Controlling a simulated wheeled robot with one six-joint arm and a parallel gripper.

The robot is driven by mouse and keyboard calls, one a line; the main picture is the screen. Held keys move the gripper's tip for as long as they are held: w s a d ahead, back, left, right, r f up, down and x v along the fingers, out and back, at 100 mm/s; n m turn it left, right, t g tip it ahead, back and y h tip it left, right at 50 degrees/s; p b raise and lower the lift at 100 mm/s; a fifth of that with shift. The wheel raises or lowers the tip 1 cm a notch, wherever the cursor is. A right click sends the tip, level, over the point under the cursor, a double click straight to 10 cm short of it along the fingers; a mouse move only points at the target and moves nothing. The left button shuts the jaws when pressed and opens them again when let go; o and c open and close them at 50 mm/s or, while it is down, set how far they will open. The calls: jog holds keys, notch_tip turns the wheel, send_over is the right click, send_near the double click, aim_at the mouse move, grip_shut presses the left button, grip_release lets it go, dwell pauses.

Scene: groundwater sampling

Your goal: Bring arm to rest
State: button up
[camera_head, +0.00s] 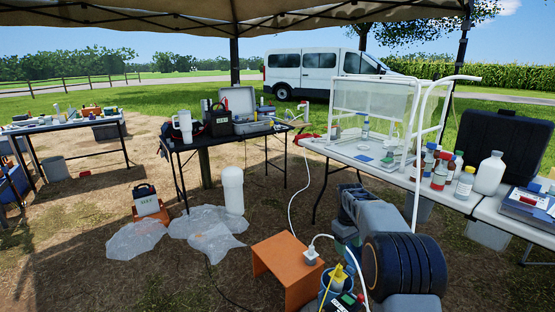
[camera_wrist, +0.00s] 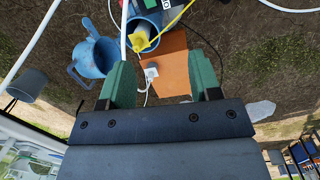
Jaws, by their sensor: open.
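My gripper (camera_wrist: 163,76) shows in the wrist view with its two green fingers spread wide apart. Nothing is held between them. Beyond the gap I see an orange stool (camera_wrist: 173,68) on the ground with a small grey-white piece (camera_wrist: 151,70) on it.
In the head view the orange stool (camera_head: 283,268) stands in front, next to a blue bucket (camera_head: 330,296). A white hose (camera_head: 291,190) runs near it. Right of it is a crowded white table (camera_head: 335,153); behind is a black table (camera_head: 180,140). Plastic sheets (camera_head: 205,222) lie on bare ground.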

jog(key=s+a+r+m+t+p, duration=0.1)
jog(key=s+r+p, duration=0.1)
jog(key=s+r, duration=0.35)
jog(key=s+a+r+p, duration=0.2)
jog(key=r+p, duration=0.1)
jog(key=r, duration=0.5)
jog(key=s+a+r+m+t+p, duration=0.1)
jog(key=s+r+p, duration=0.3)
jog(key=s, duration=0.3)
jog(key=s+a+r+m+t+p, duration=0.1)
jog(key=s+a+r+p, duration=0.1)
jog(key=s+r+p, duration=0.2)
jog(key=s+a+r+m+t+y+p, duration=0.1)
jog(key=s+r+p, duration=0.3)
jog(key=s, duration=0.6)
jog(key=shift+a+m+p, duration=0.35)
jog(key=shift+m+p, duration=0.1)
jog(key=shift+m, duration=0.05)
jog(key=shift+s, duration=0.1)
